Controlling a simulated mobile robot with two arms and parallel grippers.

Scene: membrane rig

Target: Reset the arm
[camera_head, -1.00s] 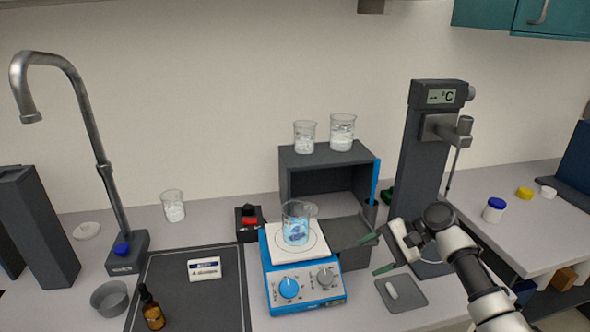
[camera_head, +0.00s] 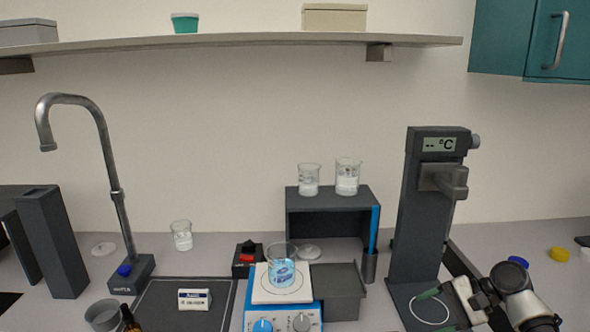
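My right arm comes in at the lower right, and its gripper (camera_head: 436,308) has two green-tipped fingers spread apart with nothing seen between them. It is over the base of the dark temperature stand (camera_head: 422,215), right of the blue stirrer hotplate (camera_head: 284,314). A beaker of blue liquid (camera_head: 282,268) stands on the hotplate's white top. My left gripper is not in view.
Two beakers (camera_head: 347,178) stand on a dark open box (camera_head: 333,208). A tap (camera_head: 100,150) and a beaker (camera_head: 181,236) are at left. A small labelled box (camera_head: 194,299) lies on a dark mat (camera_head: 160,311). A shelf (camera_head: 230,41) runs overhead.

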